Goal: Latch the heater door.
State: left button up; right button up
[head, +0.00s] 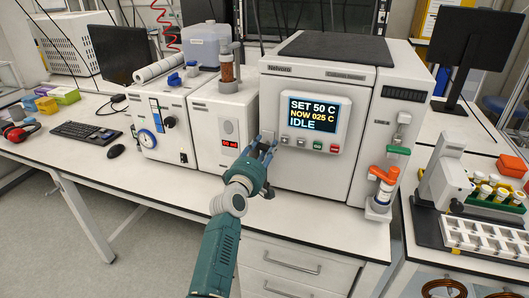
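The heater (325,120) is a large white box at the back of the bench, right of centre. Its front door (315,175) looks flush with the body, and its screen (314,113) reads SET 50 C, NOW 025 C, IDLE. My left gripper (262,148) is at the lower left edge of the door, just left of the row of small buttons. The gripper and wrist cover that edge, so the latch cannot be made out. I cannot tell whether the fingers are touching or gripping anything. My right gripper is not in view.
Two white instruments (224,130) stand close to the left of the heater. A tube rack (490,238) is on the right bench. The bench front left of my arm is clear.

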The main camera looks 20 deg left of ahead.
pick_arm(q)
jog(key=shift+w, duration=0.15)
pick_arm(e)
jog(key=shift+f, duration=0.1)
pick_arm(q)
jog(key=shift+c, duration=0.5)
grip_shut()
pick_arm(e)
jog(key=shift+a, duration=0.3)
